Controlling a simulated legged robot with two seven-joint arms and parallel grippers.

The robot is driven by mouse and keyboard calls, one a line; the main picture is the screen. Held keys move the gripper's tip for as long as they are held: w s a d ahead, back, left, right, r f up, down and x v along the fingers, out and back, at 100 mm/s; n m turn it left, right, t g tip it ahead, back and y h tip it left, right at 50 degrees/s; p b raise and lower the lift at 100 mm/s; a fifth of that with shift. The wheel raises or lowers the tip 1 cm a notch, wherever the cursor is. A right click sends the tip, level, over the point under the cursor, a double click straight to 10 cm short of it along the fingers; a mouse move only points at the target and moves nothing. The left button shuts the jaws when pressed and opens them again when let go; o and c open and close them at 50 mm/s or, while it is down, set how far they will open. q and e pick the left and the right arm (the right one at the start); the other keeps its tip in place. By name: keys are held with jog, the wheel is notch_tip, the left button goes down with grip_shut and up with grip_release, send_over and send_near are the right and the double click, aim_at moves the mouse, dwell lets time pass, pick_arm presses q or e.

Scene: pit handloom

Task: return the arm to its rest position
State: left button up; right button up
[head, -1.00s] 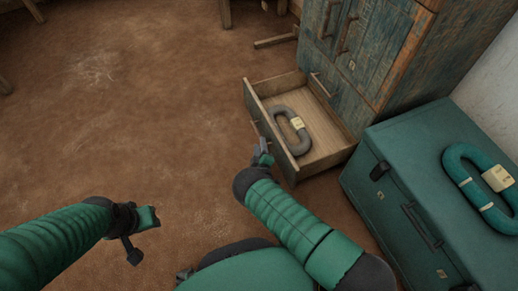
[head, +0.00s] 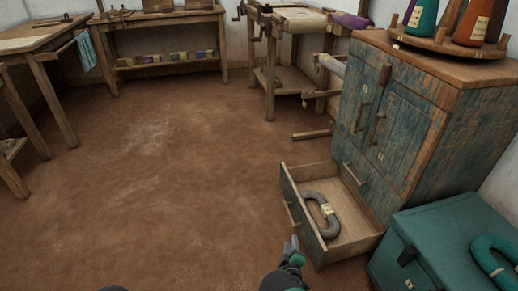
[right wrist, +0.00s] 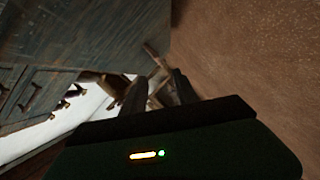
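My right gripper (head: 292,246) is in front of the open lower drawer (head: 362,247), just below and left of its front handle, and looks apart from it. In the right wrist view its two dark fingers (right wrist: 158,92) are spread with nothing held between them. A grey yarn hank (head: 318,213) with a pale tag lies in the drawer. Only a dark sliver, likely of my left arm, shows at the bottom edge of the head view; the left gripper itself is out of view.
A blue-green worn cabinet (head: 408,135) stands above the drawer. A teal chest (head: 455,232) with a teal hank (head: 492,262) is at the right. Benches (head: 165,17) and the loom frame (head: 290,22) stand at the back. The brown floor (head: 150,190) is clear at left and centre.

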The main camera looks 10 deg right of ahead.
jog(key=s+r+m+g+y+p, duration=0.1)
jog(key=s+r+m+g+p, duration=0.2)
jog(key=r, duration=0.7)
jog(key=s+r+m+g+y+p, duration=0.15)
jog(key=r+m+g, duration=0.25)
jog(key=r, duration=0.6)
jog(key=s+a+r+m+g+p, duration=0.1)
jog(key=s+r+g+p, duration=0.15)
jog(key=s+r, duration=0.5)
jog(key=s+a+r+g+y+p, duration=0.1)
jog(key=s+r+p, duration=0.3)
jog(key=s, duration=0.7)
jog(key=s+a+r+m+g+p, duration=0.1)
jog(key=s+a+r+g, duration=0.1)
jog(key=s+r, duration=0.6)
jog(key=w+p+v, duration=0.3)
jog(key=p+v, duration=1.3)
jog(key=p, duration=0.1)
jog(key=w+d+r+p+v, duration=0.1)
jog(key=w+p+v, duration=0.3)
jog(key=p+v, duration=1.3)
jog(key=shift+r+p, duration=0.3)
jog(key=shift+p, duration=0.4)
jog(key=shift+o, duration=0.2)
jog(key=shift+d, duration=0.15)
